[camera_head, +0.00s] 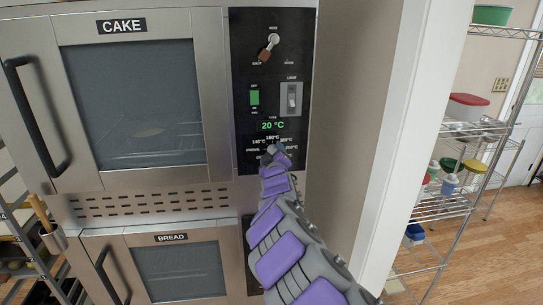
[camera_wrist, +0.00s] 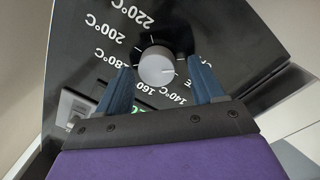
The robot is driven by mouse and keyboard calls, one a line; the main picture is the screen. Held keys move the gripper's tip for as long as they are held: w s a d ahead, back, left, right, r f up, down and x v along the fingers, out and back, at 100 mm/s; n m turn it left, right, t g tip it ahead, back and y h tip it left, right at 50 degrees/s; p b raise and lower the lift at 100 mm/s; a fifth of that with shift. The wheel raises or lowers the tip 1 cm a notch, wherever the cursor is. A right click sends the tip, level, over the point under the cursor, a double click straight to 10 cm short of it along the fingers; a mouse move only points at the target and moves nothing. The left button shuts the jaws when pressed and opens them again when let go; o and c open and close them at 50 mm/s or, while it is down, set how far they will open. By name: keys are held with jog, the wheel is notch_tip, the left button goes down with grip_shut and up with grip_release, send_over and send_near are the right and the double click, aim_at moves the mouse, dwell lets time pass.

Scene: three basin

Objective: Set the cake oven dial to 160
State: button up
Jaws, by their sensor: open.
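The cake oven (camera_head: 135,105) is at the left of the head view, under a CAKE label. Its black control panel (camera_head: 243,150) has a green display (camera_head: 272,126) reading 20 °C. The temperature dial, a round grey knob (camera_wrist: 156,69), sits between the two blue fingers of my gripper (camera_wrist: 162,64) in the wrist view. The gripper is open around the knob; I cannot tell if either finger touches it. The scale appears upside down there, with 220, 200, 180, 160 and 140 visible. A faint pale mark on the knob points roughly right. In the head view my gripper (camera_head: 276,151) mostly hides the dial.
A BREAD oven (camera_head: 177,272) is below. A white wall edge (camera_head: 393,140) stands to the right, then a wire shelf (camera_head: 450,208) with containers.

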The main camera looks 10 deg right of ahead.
jog(key=shift+d, duration=0.35)
jog(key=shift+c, duration=0.8)
jog(key=shift+a, duration=0.3)
jog(key=c, duration=0.9)
jog(key=shift+m, duration=0.3)
